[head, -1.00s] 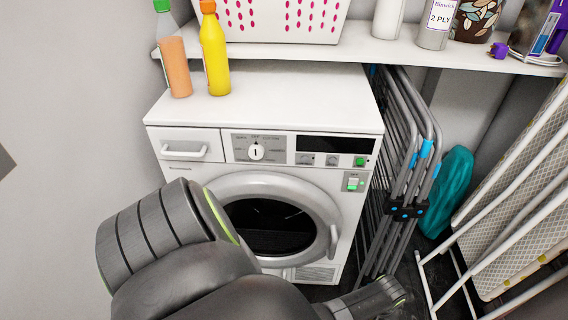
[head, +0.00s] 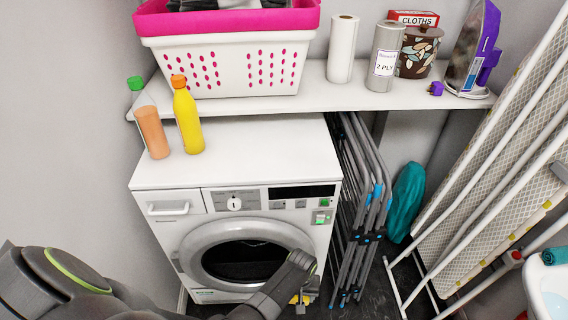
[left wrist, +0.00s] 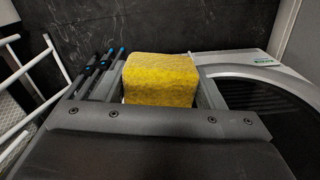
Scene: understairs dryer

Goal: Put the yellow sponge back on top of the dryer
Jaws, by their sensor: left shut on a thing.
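The yellow sponge (left wrist: 160,82) is between the fingers of my left gripper (left wrist: 160,68) in the left wrist view. The gripper is shut on it. In the head view, a small yellow part of the sponge (head: 301,299) shows at the left gripper (head: 298,294), low in front of the dryer's right side. My arm and gripper hide most of it there. The white dryer (head: 172,228) stands under a shelf with its round door closed. Its flat top (head: 250,155) is well above the gripper. My right gripper is not in view.
An orange bottle (head: 152,132) and a yellow bottle (head: 188,120) stand on the dryer top's left; its middle and right are clear. A shelf (head: 310,92) with a basket (head: 225,65) overhangs the back. A folded drying rack (head: 350,210) stands close on the right.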

